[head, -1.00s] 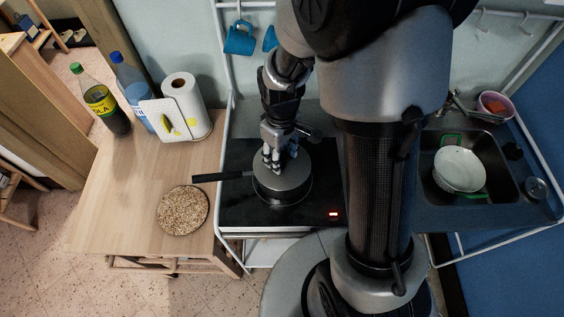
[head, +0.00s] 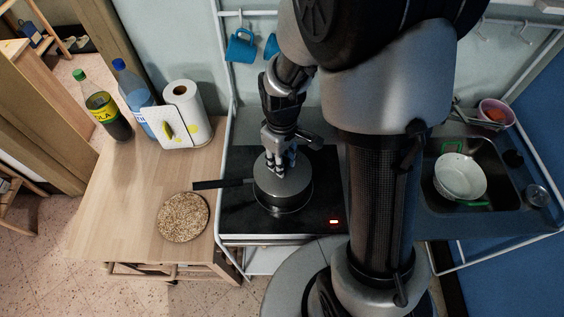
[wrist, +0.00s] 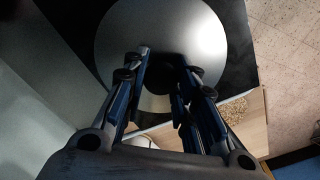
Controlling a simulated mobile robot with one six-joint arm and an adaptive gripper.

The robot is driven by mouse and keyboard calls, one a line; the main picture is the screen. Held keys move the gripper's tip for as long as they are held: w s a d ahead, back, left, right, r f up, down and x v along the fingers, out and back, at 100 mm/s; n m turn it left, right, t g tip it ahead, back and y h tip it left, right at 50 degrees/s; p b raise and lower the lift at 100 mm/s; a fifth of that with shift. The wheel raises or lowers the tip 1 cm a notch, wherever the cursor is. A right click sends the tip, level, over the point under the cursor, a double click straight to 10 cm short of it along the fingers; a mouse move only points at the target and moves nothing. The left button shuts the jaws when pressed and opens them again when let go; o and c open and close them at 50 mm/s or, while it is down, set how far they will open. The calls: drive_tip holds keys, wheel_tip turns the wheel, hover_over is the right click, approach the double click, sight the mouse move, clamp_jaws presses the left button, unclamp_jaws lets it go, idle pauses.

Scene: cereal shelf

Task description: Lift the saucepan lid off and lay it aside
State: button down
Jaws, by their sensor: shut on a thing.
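The saucepan (head: 284,207) stands on the black cooktop with its dark handle (head: 208,184) pointing left. The round grey lid (head: 295,185) is over the pan; I cannot tell whether it rests on the rim or is slightly raised. My gripper (head: 280,168) points down at the lid's middle and is shut on the lid. In the wrist view the lid (wrist: 205,38) fills the upper middle, with my fingers (wrist: 163,58) on both sides of its dark centre. The knob itself is mostly hidden in shadow between them.
A round speckled mat (head: 183,217) lies on the wooden table (head: 130,205) left of the cooktop (head: 240,215), with bare wood around it. Bottles (head: 104,112) and a paper towel roll (head: 188,110) stand at the back. A sink (head: 430,195) holding a white bowl is right.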

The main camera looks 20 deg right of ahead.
wheel_tip(320, 180, up, 19)
drive_tip(key=p, duration=0.3)
drive_tip(key=shift+r, duration=0.15)
